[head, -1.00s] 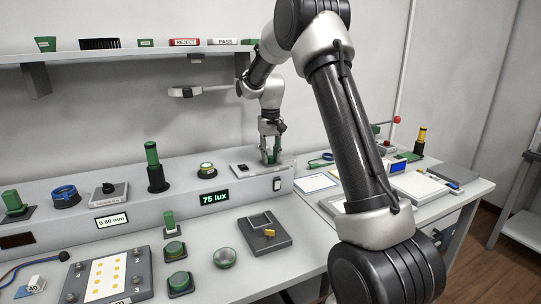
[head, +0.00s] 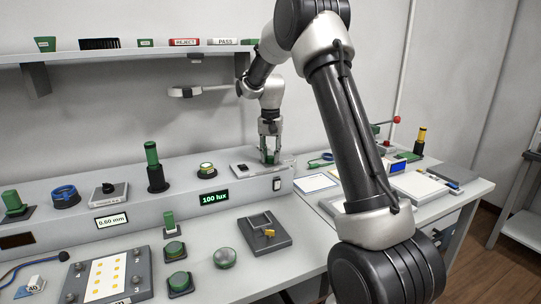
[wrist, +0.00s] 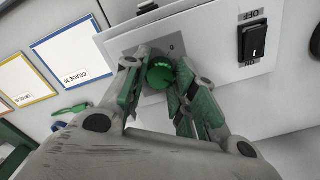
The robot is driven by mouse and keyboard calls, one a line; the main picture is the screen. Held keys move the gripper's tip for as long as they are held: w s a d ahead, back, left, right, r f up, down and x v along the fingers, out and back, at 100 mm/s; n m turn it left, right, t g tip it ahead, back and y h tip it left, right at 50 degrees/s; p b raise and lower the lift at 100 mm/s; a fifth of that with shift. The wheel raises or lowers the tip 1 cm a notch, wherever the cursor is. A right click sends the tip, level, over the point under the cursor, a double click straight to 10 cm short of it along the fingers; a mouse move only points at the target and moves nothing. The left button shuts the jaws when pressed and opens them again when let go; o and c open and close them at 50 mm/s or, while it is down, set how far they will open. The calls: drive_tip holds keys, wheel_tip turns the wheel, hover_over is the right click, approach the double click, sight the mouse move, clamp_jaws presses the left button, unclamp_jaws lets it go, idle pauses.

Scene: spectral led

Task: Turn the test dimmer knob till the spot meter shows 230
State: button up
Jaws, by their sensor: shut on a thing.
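The test dimmer knob is a green round knob (wrist: 160,73) on a small grey plate, seen in the wrist view between my two fingers. My gripper (wrist: 158,82) is shut on it, with a green-padded finger on each side. In the head view my gripper (head: 269,158) reaches down onto the raised shelf at the right end of the console, and the fingers mostly hide the knob there. The spot meter display (head: 214,198) on the console front reads "100 lux" in green.
A black rocker switch (wrist: 254,42) sits on the white plate beside the knob. Grade cards (wrist: 74,50) lie to its left in the wrist view.

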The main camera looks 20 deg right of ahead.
sight(271, 157)
drive_tip(key=o, duration=1)
drive_tip(key=shift+o, duration=0.2)
drive_tip(key=shift+r, duration=0.1)
wheel_tip(271, 157, up, 7)
drive_tip(key=shift+r, duration=0.2)
